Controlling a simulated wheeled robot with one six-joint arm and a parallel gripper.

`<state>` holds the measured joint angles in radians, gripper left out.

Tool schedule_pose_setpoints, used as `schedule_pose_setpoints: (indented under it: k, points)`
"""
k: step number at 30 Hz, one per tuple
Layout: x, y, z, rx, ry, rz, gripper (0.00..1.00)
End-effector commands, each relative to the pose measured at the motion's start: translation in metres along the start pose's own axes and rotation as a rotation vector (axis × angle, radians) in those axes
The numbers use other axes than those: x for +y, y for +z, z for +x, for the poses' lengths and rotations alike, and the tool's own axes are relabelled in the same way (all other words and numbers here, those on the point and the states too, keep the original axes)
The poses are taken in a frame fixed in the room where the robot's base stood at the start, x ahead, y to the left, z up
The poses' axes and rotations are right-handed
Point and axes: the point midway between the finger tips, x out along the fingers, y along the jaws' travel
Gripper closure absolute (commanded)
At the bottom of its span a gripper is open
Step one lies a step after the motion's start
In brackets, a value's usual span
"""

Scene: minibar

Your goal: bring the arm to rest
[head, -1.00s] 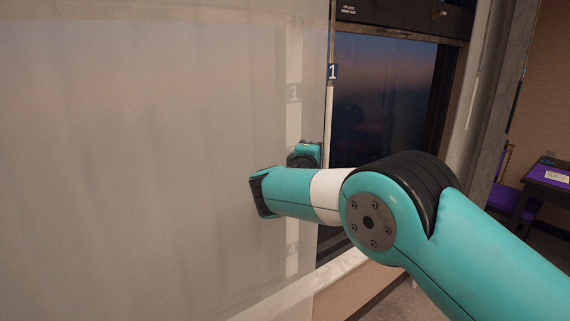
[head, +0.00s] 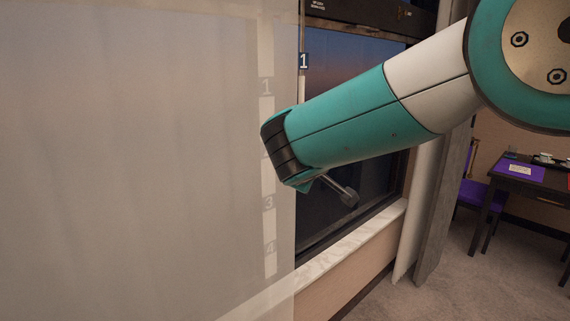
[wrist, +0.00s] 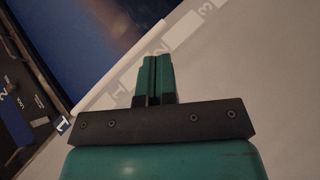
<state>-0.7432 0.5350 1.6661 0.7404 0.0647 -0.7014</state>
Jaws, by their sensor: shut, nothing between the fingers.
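My gripper's fingers (wrist: 156,78) show in the wrist view as two teal fingers side by side, pressed together and empty. Pale cloth with a numbered strip lies beyond them. In the head view my teal and white arm reaches in from the upper right, in front of the window. Its black wrist joint is near the edge of the pale blind, and the fingers cannot be made out there. A thin grey rod with a dark end (head: 349,198) shows just below the wrist; I cannot tell what it belongs to.
A pale translucent blind (head: 120,160) fills the left, with a numbered strip (head: 268,130) near its edge. Right of it are the dark window (head: 345,75) and a light sill (head: 350,237). A dark table (head: 530,177) and purple chair (head: 484,193) stand far right; carpet between is clear.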

Motion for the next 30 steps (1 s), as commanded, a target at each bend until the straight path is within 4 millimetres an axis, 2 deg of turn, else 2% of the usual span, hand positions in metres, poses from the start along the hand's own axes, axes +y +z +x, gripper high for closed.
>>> schedule_pose_setpoints:
  k: [1,5,6,9,12,16,18,21,30]
  points:
    - [0.004,0.029,-0.013,-0.022,-0.113,0.086,1.00]
    - [-0.017,0.093,-0.064,-0.091,-0.425,0.282,1.00]
    - [-0.027,0.113,-0.086,-0.119,-0.517,0.335,1.00]
    - [-0.055,0.155,-0.146,-0.194,-0.729,0.444,1.00]
    - [-0.081,0.187,-0.201,-0.262,-0.890,0.510,1.00]
    - [-0.106,0.212,-0.252,-0.327,-1.028,0.552,1.00]
    - [-0.115,0.220,-0.268,-0.349,-1.070,0.562,1.00]
    - [-0.121,0.223,-0.280,-0.363,-1.102,0.566,1.00]
    - [-0.122,0.224,-0.282,-0.365,-1.107,0.565,1.00]
